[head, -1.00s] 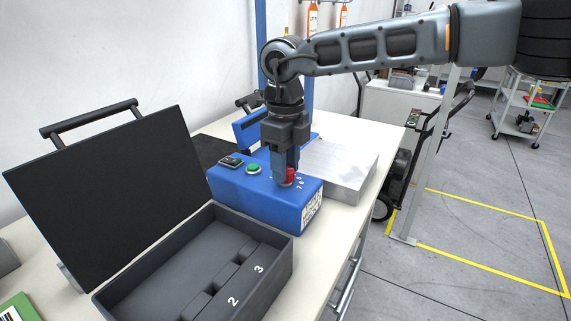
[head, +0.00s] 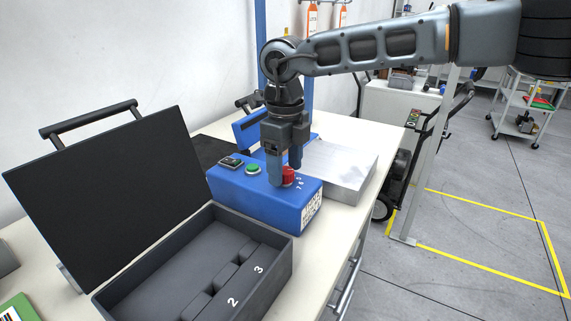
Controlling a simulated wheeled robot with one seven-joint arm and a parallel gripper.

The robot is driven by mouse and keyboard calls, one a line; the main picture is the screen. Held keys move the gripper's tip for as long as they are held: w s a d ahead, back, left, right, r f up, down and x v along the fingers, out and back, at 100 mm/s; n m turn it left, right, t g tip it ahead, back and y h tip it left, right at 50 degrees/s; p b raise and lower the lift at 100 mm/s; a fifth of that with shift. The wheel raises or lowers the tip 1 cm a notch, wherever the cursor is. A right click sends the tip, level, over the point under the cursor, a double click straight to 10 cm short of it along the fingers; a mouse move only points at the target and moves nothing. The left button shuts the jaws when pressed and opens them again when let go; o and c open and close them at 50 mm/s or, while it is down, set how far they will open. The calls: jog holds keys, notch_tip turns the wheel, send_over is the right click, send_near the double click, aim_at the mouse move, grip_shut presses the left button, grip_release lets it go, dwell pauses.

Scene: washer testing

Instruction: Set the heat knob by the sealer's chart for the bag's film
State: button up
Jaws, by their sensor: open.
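The blue sealer (head: 250,200) stands on the table with a green button (head: 253,169), a small dark display (head: 231,162) and a red heat knob (head: 289,177) on top. Small white marks sit around the knob, too small to read. A white chart label (head: 311,209) is on the sealer's right end face; its text is unreadable. My gripper (head: 285,174) points down at the knob and is open, with one finger left of the knob and the other behind it to the right. Whether a finger touches the knob I cannot tell. No bag is clearly identifiable.
An open dark case (head: 190,262) with slots numbered 2 and 3 stands in front, its lid (head: 110,190) raised at left. A silvery flat block (head: 345,170) lies right of the sealer. A green-edged item (head: 18,308) is at the lower left. Floor at right is open.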

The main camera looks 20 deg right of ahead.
aim_at(286, 170)
notch_tip(286, 170, up, 8)
jog(key=shift+f, duration=0.1)
dwell(0.4)
